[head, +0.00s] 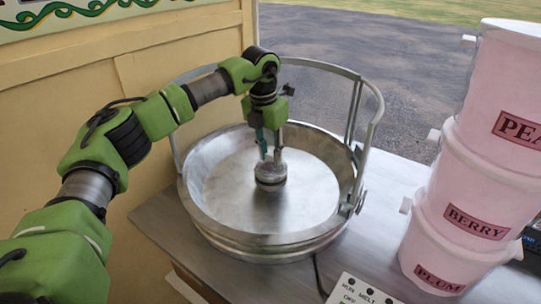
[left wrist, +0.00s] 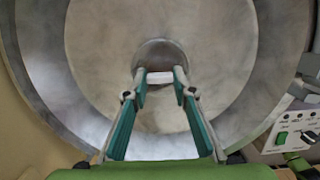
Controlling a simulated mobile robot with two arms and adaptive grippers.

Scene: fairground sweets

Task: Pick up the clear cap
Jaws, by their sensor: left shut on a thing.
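My left gripper (head: 270,158) reaches straight down into the middle of the metal bowl (head: 230,190). Its fingers are shut on the clear cap (head: 270,171), a small see-through piece over the round metal spinner head (head: 270,184) at the bowl's centre. In the left wrist view, the left gripper (left wrist: 160,79) has a pale, whitish piece of the clear cap (left wrist: 160,77) between its fingertips, above the grey disc of the head. I cannot tell whether the cap is apart from the head. My right gripper is not in view.
A metal rail (head: 375,110) rises around the bowl. Three stacked pink tubs (head: 470,180), labelled with flavours, stand at the right. A control panel (head: 358,290) sits at the front edge. A cream wall (head: 170,70) is close on the left. The grey counter (head: 385,185) is clear between bowl and tubs.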

